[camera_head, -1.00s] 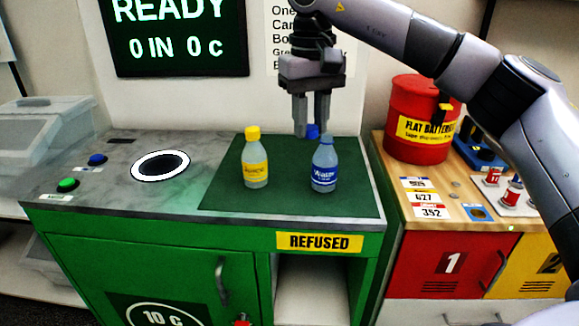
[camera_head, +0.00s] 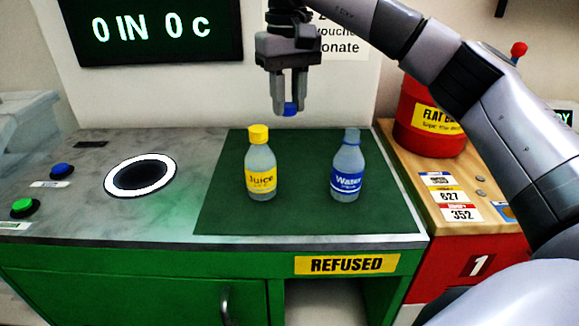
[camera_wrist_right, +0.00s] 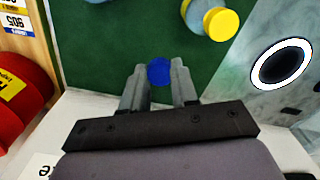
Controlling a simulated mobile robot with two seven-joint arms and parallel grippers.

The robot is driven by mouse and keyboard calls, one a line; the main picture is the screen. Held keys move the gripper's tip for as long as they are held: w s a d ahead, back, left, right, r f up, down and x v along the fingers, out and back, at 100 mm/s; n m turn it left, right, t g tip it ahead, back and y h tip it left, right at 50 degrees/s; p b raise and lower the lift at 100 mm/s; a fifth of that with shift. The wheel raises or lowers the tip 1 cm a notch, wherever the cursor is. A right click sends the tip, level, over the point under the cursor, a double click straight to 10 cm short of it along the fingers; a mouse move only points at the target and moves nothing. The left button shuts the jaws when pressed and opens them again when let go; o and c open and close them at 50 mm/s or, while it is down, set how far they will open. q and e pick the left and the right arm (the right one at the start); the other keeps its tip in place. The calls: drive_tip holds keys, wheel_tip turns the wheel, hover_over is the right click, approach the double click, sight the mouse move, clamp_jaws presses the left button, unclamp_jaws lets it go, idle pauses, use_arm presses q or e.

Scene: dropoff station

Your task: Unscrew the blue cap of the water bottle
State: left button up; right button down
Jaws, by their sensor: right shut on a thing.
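The water bottle (camera_head: 347,165) with a blue label stands upright on the green mat, its neck bare. The blue cap (camera_head: 291,109) is between the fingertips of my right gripper (camera_head: 289,104), held in the air up and left of the bottle, apart from it. In the right wrist view the blue cap (camera_wrist_right: 159,71) sits between the two fingers of my right gripper (camera_wrist_right: 158,85). Only a small piece of the water bottle (camera_wrist_right: 97,2) shows at that view's top edge. My left gripper is not in view.
A juice bottle (camera_head: 260,165) with a yellow cap stands on the green mat (camera_head: 300,215), left of the water bottle. A white-ringed hole (camera_head: 140,176), green button (camera_head: 24,207) and blue button (camera_head: 62,170) are on the counter at left. A red bin (camera_head: 430,125) stands at right.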

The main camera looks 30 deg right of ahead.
sight(288, 172)
wheel_tip(288, 172, down, 12)
drive_tip(key=shift+f, duration=0.25)
idle(0.3)
drive_tip(key=shift+f, duration=0.2)
drive_tip(key=c, duration=0.9)
unclamp_jaws()
drive_tip(key=shift+o, duration=0.2)
drive_tip(key=shift+r, duration=0.2)
wheel_tip(288, 172, up, 12)
drive_tip(key=shift+r, duration=0.1)
